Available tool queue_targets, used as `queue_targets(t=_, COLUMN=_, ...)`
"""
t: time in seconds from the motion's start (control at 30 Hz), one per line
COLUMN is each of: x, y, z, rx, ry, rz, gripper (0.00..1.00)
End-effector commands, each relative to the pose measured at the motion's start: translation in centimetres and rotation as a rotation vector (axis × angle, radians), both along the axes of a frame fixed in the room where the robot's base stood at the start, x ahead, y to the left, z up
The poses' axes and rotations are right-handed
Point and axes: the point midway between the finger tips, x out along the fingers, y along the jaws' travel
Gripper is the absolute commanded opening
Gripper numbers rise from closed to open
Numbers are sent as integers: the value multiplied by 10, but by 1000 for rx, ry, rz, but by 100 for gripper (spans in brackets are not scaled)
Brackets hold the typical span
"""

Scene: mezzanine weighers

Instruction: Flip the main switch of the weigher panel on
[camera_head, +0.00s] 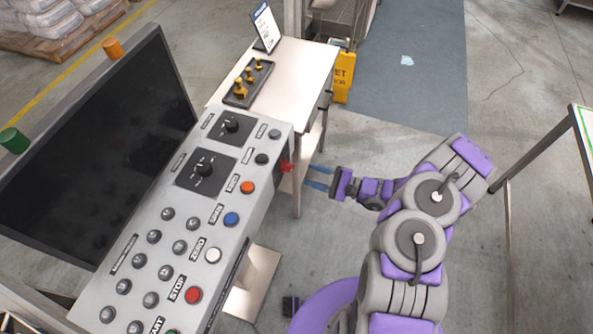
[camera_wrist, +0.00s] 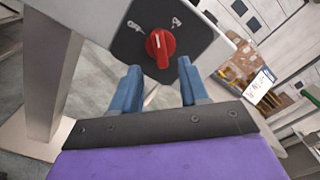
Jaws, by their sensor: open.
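The weigher panel (camera_head: 228,252) is a grey sloped console with several buttons and two black dials on top. Its main switch is a red rotary knob (camera_wrist: 160,47) on a black plate (camera_wrist: 128,42) on the panel's side; the red knob (camera_head: 286,166) also shows at the right edge of the panel in the head view. My gripper (camera_head: 319,178) has blue fingers and is open and empty, to the right of the knob and pointing at it. In the wrist view the gripper's fingertips (camera_wrist: 160,72) sit apart, below and either side of the knob, without visible contact.
A dark screen (camera_head: 95,150) stands behind the buttons. A side table (camera_head: 300,70) holds a tray of yellow-topped weights (camera_head: 248,82) and a sign (camera_head: 266,27). A yellow wet-floor sign (camera_head: 343,77) stands on the floor. A metal post (camera_wrist: 50,85) is left in the wrist view.

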Motion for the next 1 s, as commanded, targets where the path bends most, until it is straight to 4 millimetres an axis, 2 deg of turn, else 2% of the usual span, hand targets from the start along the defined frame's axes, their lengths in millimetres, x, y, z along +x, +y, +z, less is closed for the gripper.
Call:
queue_targets(t=0.1, x=6, y=23, z=-1, rx=1, ry=1, rz=6, gripper=45)
queue_targets(t=0.3, x=16, y=48, z=-1, rx=1, ry=1, rz=4, gripper=45)
queue_targets(t=0.5, x=20, y=58, z=0, rx=1, ry=0, rz=1, gripper=45)
queue_targets(t=0.77, x=21, y=59, z=0, rx=1, ry=0, rz=1, gripper=45)
queue_targets(t=1.0, x=21, y=59, z=0, rx=1, ry=0, rz=1, gripper=23)
